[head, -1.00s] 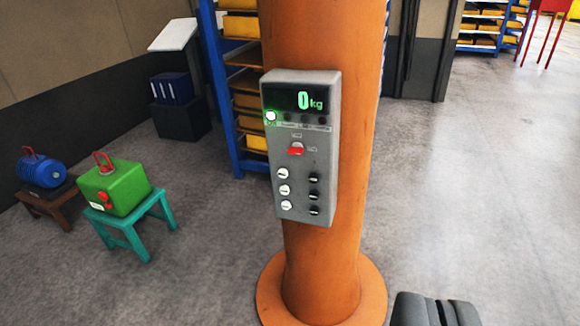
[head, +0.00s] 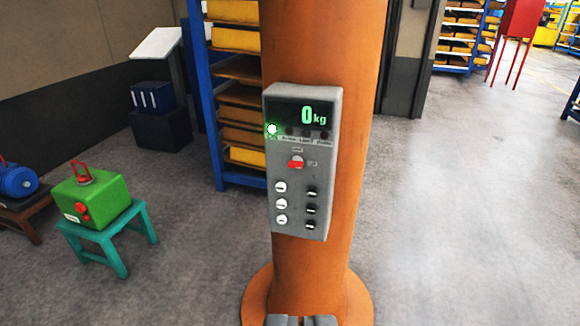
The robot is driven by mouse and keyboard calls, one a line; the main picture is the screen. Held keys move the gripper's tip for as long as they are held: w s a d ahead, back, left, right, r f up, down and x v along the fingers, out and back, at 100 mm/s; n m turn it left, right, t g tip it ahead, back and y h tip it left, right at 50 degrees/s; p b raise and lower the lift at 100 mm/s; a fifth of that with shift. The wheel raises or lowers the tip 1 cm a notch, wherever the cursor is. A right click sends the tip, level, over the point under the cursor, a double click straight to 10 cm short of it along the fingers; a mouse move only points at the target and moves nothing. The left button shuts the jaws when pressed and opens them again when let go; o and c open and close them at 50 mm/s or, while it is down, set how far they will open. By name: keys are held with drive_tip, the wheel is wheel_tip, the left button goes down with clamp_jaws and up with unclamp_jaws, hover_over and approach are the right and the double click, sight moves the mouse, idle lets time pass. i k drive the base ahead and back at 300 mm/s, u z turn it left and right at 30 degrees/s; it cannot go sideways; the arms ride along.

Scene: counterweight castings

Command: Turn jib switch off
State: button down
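The jib switch looks to be the red rotary knob (head: 296,163) at the middle of the grey control box (head: 303,225). Its red bar lies roughly level; small labels sit above it and to its right, too small to read. The box is mounted on an orange column (head: 350,200). Only the top of my gripper (head: 302,321) shows at the bottom edge, below the box and apart from it. Its two grey fingers lie close together with nothing visible between them.
White buttons (head: 281,204) and black buttons (head: 311,209) sit below the knob. A green casting (head: 92,200) stands on a teal stool (head: 120,262) at left, near a blue casting (head: 15,180). Blue shelving (head: 203,100) stands behind the column. The floor at right is clear.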

sight(296, 162)
drive_tip(key=u, duration=0.05)
drive_tip(key=i, duration=1)
drive_tip(key=z, duration=0.05)
